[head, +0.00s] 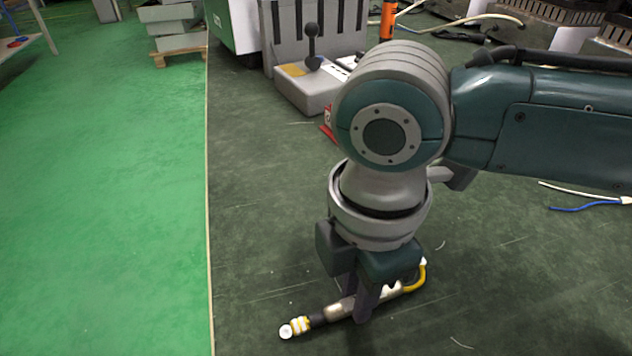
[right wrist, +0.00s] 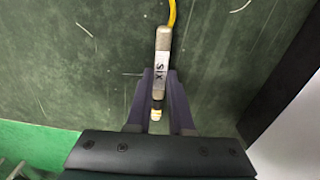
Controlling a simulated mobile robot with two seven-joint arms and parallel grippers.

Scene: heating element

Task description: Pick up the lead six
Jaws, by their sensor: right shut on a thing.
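The lead six is a metal cylinder with a white label reading "SIX", a black and white-ringed end and a yellow cable. In the head view the lead six (head: 341,308) lies at a slant at the bottom middle, low over the dark green surface. It also shows in the right wrist view (right wrist: 162,62), between the fingers with its yellow cable running up. My right gripper (head: 362,300) points down and is shut on its body; it also shows in the right wrist view (right wrist: 160,100). The fingers hide part of it. My left gripper is in neither view.
A grey box with a black lever (head: 311,88) stands behind my right arm. White and blue wires (head: 585,207) lie at the right. The bright green floor (head: 105,200) at the left is clear. A grey crate on a pallet (head: 172,32) is at the back left.

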